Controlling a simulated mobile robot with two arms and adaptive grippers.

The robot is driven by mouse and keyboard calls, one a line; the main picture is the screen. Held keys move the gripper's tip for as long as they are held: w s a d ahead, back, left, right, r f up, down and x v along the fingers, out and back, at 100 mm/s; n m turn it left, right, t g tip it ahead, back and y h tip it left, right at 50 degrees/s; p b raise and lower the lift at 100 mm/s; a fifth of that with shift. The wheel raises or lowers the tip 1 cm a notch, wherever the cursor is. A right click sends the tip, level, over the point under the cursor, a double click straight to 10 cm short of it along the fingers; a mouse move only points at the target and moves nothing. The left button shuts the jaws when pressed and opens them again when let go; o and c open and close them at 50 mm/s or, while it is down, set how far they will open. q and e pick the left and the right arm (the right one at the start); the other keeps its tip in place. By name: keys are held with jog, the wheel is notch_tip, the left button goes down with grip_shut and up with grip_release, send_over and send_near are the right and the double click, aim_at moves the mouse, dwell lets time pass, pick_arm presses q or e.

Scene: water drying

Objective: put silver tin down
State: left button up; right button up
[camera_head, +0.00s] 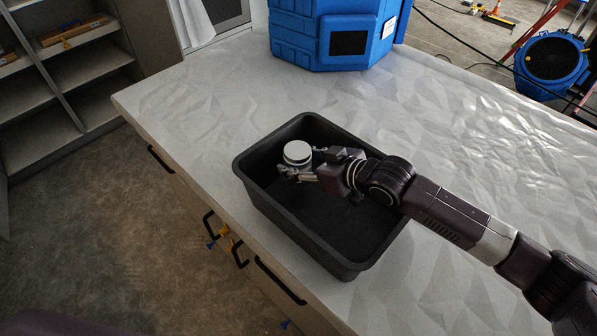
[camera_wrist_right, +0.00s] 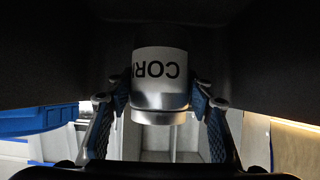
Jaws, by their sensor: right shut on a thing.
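The silver tin (camera_head: 297,154) has a pale round lid and is inside the black bin (camera_head: 312,249), near its far left side. My right gripper (camera_head: 300,172) reaches in from the right and is shut on the tin. In the right wrist view the tin (camera_wrist_right: 160,92) sits between both fingers of my gripper (camera_wrist_right: 160,110) and carries a white label with dark letters. The tin looks upright in the head view. I cannot tell whether its base touches the bin floor. My left gripper is not in view.
The bin stands on a pale table (camera_head: 440,130) near its front edge. A blue machine (camera_head: 325,35) stands at the back of the table. Grey shelves (camera_head: 60,75) are at the left. The table right of the bin is clear apart from my arm.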

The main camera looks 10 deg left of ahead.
jog(key=shift+f, duration=0.5)
notch_tip(320, 180, down, 3)
jog(key=shift+f+p, duration=0.2)
jog(key=shift+p, duration=0.25)
jog(key=shift+f, duration=0.35)
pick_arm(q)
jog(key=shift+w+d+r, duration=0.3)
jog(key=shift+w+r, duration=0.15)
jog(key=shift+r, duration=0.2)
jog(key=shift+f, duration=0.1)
pick_arm(e)
jog(key=shift+f, duration=0.15)
jog(key=o, duration=1.2)
jog(key=shift+d+f, duration=0.1)
jog(key=o, duration=0.4)
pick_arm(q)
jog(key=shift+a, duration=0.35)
